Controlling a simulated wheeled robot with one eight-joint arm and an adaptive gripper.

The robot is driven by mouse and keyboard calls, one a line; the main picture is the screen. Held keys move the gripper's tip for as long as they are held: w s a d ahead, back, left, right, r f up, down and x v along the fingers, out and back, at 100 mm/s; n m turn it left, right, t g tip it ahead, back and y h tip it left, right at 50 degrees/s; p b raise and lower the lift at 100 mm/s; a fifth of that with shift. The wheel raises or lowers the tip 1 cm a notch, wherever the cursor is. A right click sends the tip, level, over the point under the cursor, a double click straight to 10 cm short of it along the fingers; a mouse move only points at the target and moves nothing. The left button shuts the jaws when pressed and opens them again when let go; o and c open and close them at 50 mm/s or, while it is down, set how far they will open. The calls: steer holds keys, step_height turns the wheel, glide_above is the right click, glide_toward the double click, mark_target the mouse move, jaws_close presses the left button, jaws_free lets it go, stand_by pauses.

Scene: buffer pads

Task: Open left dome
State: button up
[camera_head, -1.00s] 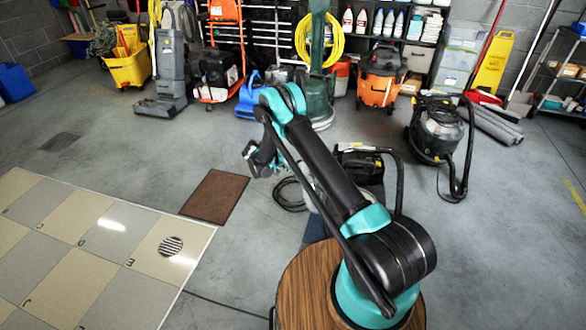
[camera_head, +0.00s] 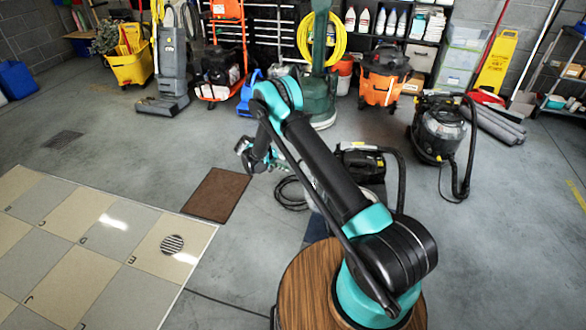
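My gripper (camera_head: 262,158) hangs at the far end of my arm, above the bare floor right of the brown mat. It is small, dark with teal parts and turned partly away, so I cannot tell whether its fingers are open or shut. Nothing shows clearly in it. I cannot pick out a thing that is plainly the left dome. Rounded dark tops show on the orange vacuum (camera_head: 380,88) at the back and on the black vacuum (camera_head: 437,133) at right. A black machine (camera_head: 364,169) stands behind my arm, partly hidden by it.
A tiled panel (camera_head: 107,240) with a round grille lies at left, beside a brown mat (camera_head: 216,195). A yellow mop bucket (camera_head: 131,68), upright machines and shelves line the back. A dark cord (camera_head: 289,195) lies near the arm. The floor at right front is clear.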

steer(key=v, duration=0.7)
steer(key=shift+a+r, duration=0.15)
steer(key=shift+a, duration=0.1)
steer(key=shift+s, duration=0.1)
steer(key=s+d+r+y, duration=0.2)
steer(key=s+d+r, duration=0.4)
steer(key=d+r, duration=0.35)
steer(key=s+d+r+y, duration=0.3)
steer(key=s+d+r, duration=0.4)
steer(key=r, duration=0.4)
steer(key=s+d+y, duration=0.2)
steer(key=s+d, duration=0.2)
steer(key=s, duration=0.9)
steer(key=s+d+r+y, duration=0.1)
steer(key=s+d, duration=0.3)
steer(key=s, duration=0.9)
steer(key=shift+r+t+y, duration=0.3)
steer(key=shift+t+y, duration=0.1)
steer(key=shift+y, duration=0.1)
